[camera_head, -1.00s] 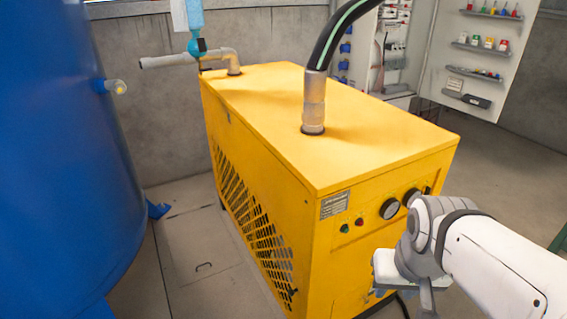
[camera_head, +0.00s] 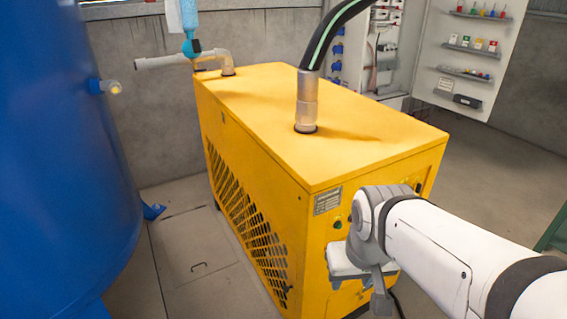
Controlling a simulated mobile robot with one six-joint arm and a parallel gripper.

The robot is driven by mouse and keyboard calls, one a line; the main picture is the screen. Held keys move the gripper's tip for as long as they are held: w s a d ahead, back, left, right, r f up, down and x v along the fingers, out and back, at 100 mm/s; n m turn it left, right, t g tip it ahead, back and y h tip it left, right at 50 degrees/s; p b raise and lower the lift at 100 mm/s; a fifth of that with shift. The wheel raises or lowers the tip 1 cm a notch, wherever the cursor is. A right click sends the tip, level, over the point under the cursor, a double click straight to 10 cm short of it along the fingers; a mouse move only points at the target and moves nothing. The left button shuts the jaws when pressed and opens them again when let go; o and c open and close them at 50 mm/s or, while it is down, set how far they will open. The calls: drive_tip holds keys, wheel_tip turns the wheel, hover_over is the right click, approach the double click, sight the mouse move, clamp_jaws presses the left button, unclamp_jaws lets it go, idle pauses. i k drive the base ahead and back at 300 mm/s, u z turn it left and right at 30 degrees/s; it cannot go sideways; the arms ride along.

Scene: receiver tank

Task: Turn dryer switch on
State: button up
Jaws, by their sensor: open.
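The yellow dryer (camera_head: 300,130) stands in the middle, with its front panel facing the lower right. A green button or lamp (camera_head: 337,222) and a label plate (camera_head: 327,201) show on that panel. My arm now covers the gauges and most of the panel's right part. I cannot make out the switch itself. My gripper (camera_head: 362,285) is in front of the panel, at its lower middle, and looks empty. It is open, though its fingers are partly hidden; I cannot tell whether it touches the panel.
A large blue tank (camera_head: 60,160) stands at the left. A thick black hose (camera_head: 335,30) rises from the dryer's top. An open electrical cabinet (camera_head: 470,60) is at the back right. Bare floor (camera_head: 490,180) lies right of the dryer.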

sight(417, 187)
drive_tip(key=z, duration=0.05)
drive_tip(key=k, duration=0.5)
drive_tip(key=u, duration=1.45)
drive_tip(key=k, duration=1.7)
drive_tip(key=z, duration=1.45)
drive_tip(key=i, duration=1.65)
drive_tip(key=z, duration=0.1)
